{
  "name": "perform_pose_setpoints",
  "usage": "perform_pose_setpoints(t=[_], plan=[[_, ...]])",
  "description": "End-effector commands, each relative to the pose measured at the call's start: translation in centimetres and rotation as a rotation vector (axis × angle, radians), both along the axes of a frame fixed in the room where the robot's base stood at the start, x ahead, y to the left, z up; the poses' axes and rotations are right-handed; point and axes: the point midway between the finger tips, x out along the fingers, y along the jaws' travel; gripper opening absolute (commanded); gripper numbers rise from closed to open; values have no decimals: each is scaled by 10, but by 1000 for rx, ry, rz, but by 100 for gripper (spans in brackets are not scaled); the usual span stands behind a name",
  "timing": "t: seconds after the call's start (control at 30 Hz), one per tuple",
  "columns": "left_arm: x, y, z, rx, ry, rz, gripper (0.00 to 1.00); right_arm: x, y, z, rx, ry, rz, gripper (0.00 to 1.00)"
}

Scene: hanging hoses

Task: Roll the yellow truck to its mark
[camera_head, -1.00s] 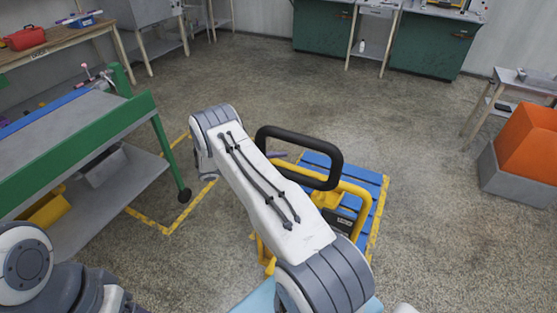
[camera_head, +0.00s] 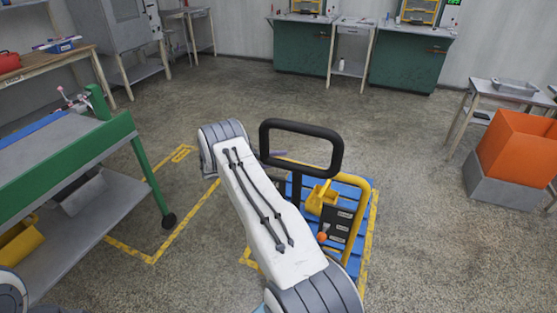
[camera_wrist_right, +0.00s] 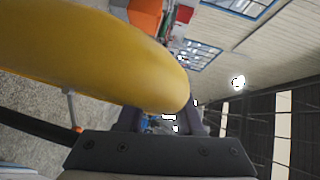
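The yellow truck (camera_head: 364,201) stands in the middle of the head view, with a black loop handle (camera_head: 333,153) on a post and a dark panel. Blue slats (camera_head: 357,186) lie low around it. My right arm crosses in front and hides its left side. In the right wrist view a thick yellow bar (camera_wrist_right: 90,55) fills the upper left. My right gripper (camera_wrist_right: 162,118) is close by it, fingers apart; the bar hides the tips, and contact is unclear. My left gripper is out of view. Yellow floor tape (camera_head: 185,232) forms a corner left of the truck.
More yellow tape (camera_head: 371,238) runs along the truck's right side. A green-framed bench (camera_head: 98,146) with a wheeled leg stands close on the left. An orange bin (camera_head: 515,148) in a grey base is on the right. The floor behind the truck is clear.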

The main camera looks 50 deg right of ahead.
Motion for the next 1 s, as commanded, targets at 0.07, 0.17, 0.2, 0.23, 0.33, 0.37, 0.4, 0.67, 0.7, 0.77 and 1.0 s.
perform_pose_setpoints(t=[0.07, 0.17, 0.2, 0.23, 0.33, 0.37, 0.4, 0.67, 0.7, 0.77, 1.0], plan=[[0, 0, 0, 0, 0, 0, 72, 3, 1, 0, 1, -2, 10, 62], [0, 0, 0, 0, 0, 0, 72, 3, 0, 0, 0, -3, 10, 64], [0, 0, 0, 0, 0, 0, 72, 2, -1, 0, 0, -3, 10, 64], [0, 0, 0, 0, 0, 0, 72, 2, -1, 0, 0, -3, 9, 64], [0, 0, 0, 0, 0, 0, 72, 2, -2, 0, 0, -3, 9, 64], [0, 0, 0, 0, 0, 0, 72, 2, -2, 0, 0, -3, 9, 64], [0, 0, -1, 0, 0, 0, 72, 2, -1, 0, 0, -3, 9, 64], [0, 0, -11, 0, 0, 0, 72, 17, 30, 3, 0, -5, 12, 64], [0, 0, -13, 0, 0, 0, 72, 20, 38, 4, -1, -6, 13, 64], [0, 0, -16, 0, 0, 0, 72, 25, 50, 5, 0, -6, 12, 64], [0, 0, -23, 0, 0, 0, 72, 39, 84, 12, 0, -5, 9, 64]])
